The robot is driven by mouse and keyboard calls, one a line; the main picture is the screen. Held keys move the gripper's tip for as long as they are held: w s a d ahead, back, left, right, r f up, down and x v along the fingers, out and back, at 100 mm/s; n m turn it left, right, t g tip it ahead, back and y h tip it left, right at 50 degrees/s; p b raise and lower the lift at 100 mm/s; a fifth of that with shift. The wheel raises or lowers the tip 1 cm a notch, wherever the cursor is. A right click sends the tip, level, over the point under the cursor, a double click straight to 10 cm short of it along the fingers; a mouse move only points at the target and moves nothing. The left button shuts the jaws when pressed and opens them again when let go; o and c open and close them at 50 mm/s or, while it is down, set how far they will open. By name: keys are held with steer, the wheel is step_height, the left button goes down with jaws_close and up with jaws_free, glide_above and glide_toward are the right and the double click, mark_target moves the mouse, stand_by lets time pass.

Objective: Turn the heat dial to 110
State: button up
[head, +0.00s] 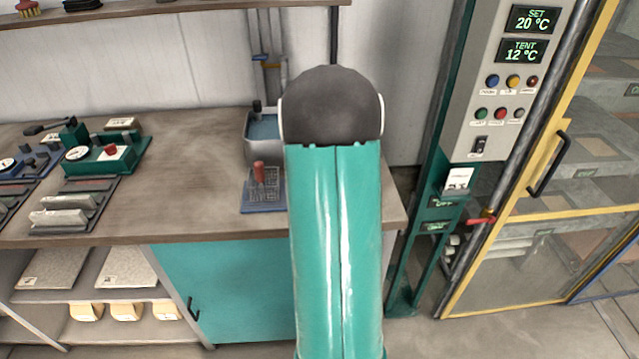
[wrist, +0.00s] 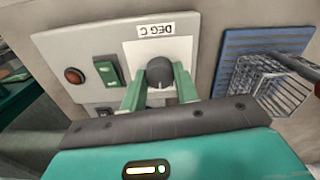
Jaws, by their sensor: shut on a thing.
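In the wrist view a dark grey round heat dial (wrist: 160,70) sits on a white plate (wrist: 138,52) marked "DEG C", which appears upside down. The plate is on a light grey panel (wrist: 70,45). My gripper (wrist: 160,84) has its two green fingers on either side of the dial, shut on it. In the head view my arm blocks the middle, and the dial and my gripper are hidden.
Beside the dial are a green switch (wrist: 107,72) and a red-brown button (wrist: 75,75). A wire basket (wrist: 268,82) lies on a blue board (wrist: 240,55). In the head view a control cabinet (head: 480,150) reads SET 20 °C and TENT 12 °C. The workbench (head: 195,190) holds several tools.

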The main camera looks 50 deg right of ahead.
steer(key=shift+m, duration=1.3)
steer(key=o, duration=1)
steer(key=shift+r, duration=0.1)
step_height(320, 180, up, 14)
steer(key=shift+f, duration=0.15)
